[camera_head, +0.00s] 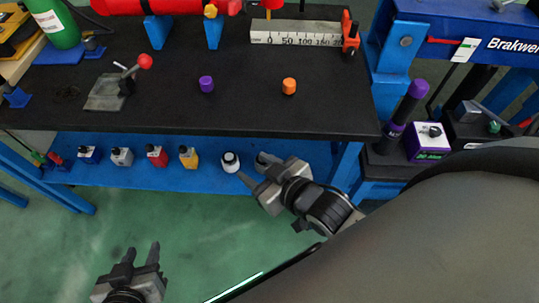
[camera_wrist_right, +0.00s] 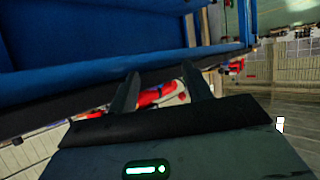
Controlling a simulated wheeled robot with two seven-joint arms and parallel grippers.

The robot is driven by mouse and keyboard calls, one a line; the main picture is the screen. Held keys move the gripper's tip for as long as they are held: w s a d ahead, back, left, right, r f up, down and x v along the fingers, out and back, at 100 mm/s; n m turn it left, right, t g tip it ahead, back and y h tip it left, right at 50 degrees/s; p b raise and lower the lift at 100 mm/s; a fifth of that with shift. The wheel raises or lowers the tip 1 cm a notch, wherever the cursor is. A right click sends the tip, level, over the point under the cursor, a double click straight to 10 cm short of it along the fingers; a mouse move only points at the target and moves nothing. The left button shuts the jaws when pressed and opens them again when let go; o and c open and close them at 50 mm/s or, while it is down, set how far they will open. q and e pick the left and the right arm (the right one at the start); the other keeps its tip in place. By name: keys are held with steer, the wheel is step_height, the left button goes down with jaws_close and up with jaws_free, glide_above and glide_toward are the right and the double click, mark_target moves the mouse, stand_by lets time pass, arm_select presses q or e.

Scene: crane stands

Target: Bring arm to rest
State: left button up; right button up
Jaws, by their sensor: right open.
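My right gripper (camera_head: 252,168) is in front of the table's front edge in the head view, close to the right end of the lower blue shelf and near a white bottle (camera_head: 230,162). Its two fingers are apart with nothing between them. They also show spread in the right wrist view (camera_wrist_right: 161,75), below a large blue surface. My left gripper (camera_head: 142,250) is low at the left of the head view, above the green floor. Its fingers point up the picture, apart and empty.
The black tabletop (camera_head: 230,110) holds a purple cap (camera_head: 206,84), an orange cap (camera_head: 289,86) and a red-knobbed lever (camera_head: 144,62). Several small bottles stand on the blue shelf (camera_head: 100,176). A blue stand (camera_head: 395,60) rises at the right. The green floor (camera_head: 200,230) is clear.

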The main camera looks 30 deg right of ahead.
steer(key=s+f+g, duration=0.1)
steer(key=s, duration=0.1)
steer(key=s+f+g, duration=0.1)
steer(key=s+f, duration=0.1)
steer(key=shift+s+d+f+m, duration=0.1)
steer(key=shift+s+f+m, duration=0.1)
steer(key=shift+f+m, duration=0.15)
stand_by(1.7)
